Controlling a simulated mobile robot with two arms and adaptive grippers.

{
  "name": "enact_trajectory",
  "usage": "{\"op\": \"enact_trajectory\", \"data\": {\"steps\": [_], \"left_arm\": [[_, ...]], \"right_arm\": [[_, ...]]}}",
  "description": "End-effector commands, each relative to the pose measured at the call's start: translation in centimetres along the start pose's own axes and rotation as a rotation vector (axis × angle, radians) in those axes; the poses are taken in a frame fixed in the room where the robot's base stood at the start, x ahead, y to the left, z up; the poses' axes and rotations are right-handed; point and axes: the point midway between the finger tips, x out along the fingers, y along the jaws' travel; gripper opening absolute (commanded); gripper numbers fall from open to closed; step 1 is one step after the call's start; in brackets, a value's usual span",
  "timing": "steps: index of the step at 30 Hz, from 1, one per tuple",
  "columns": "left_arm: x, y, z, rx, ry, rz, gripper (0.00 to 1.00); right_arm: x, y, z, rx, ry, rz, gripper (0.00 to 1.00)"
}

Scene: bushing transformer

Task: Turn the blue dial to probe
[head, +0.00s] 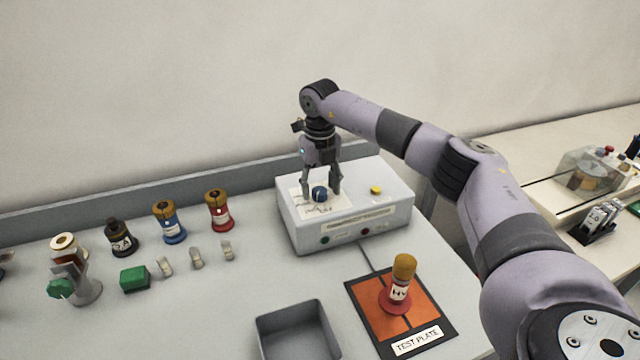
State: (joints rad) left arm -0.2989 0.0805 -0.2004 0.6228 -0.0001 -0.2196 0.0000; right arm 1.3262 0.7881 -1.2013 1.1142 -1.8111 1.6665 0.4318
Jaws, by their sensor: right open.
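The blue dial (319,194) is a round knob on a white label on top of the white control box (358,197). My right gripper (321,197) points straight down over the box, open, with one finger on each side of the dial. Whether the fingers touch the dial cannot be told. The markings around the dial are too small to read and partly hidden by the fingers. My left gripper is not in view.
A yellow button (376,190) is on the box. An orange test plate (367,302) in front holds a red bushing (396,300). A grey tray (297,334) is left of it. Blue (169,224) and red (218,212) bushings and a green block (134,278) stand further left.

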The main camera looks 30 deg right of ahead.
Motion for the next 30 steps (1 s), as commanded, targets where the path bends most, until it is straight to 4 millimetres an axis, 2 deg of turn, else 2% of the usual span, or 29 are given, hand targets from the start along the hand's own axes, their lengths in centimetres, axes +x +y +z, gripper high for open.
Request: {"op": "enact_trajectory", "data": {"steps": [10, 30], "left_arm": [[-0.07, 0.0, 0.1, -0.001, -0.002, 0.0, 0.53], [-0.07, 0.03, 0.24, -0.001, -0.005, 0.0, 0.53]], "right_arm": [[0.48, 0.01, 0.01, 0.0, 0.0, 0.0, 0.52], [0.42, 0.01, 0.01, 0.0, 0.0, 0.0, 0.07]]}}
